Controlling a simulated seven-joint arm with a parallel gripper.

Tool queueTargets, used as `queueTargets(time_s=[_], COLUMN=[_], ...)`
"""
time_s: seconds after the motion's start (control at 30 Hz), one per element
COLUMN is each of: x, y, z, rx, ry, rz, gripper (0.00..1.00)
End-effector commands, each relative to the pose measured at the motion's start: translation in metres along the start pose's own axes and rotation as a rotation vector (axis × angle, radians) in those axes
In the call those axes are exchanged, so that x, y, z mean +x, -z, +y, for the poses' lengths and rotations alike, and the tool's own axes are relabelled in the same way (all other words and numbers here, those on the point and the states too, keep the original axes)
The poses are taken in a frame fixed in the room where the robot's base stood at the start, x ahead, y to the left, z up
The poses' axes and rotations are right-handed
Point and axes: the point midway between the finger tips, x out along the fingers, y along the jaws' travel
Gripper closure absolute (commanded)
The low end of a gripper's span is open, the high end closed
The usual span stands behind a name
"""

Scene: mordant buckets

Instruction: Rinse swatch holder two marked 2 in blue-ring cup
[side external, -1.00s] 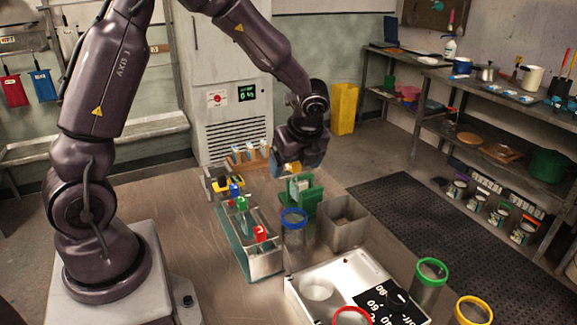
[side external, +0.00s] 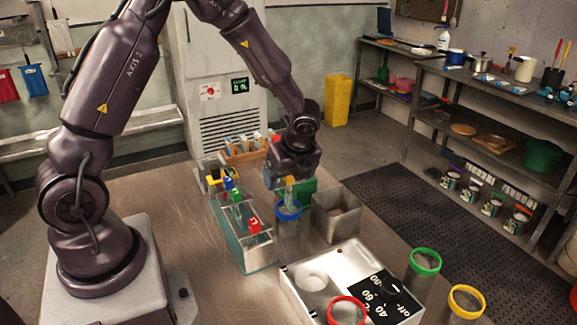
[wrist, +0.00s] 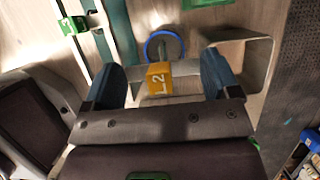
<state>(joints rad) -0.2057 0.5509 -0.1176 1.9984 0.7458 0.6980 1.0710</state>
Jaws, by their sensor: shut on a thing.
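My gripper (side external: 289,183) is shut on a yellow swatch holder (wrist: 159,78), whose top carries a mark that reads like "2". The holder also shows in the side view (side external: 290,181), upright below my gripper. The blue-ring cup (side external: 289,211) stands on the table directly beneath. Its blue ring (wrist: 150,38) also shows in the wrist view just beyond the holder. The holder's lower part reaches down to the cup's mouth; how deep it sits inside is hard to tell.
A rack (side external: 243,246) with blue, green and red holders stands left of the cup. A grey square bin (side external: 337,221) is close on the right, with a green block (side external: 306,187) behind. A white hotplate unit (side external: 300,291) and red-, green- and yellow-ring cups are in front.

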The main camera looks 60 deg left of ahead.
Motion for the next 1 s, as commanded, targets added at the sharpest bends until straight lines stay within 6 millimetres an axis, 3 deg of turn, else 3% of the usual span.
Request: queueTargets(time_s=[0.6, 1.0], x=[0.041, 0.056], y=[0.017, 0.023], z=[0.000, 0.000], rx=[0.001, -0.001], ry=[-0.001, 0.000], rz=[0.000, 0.001], gripper=[0.41, 0.41])
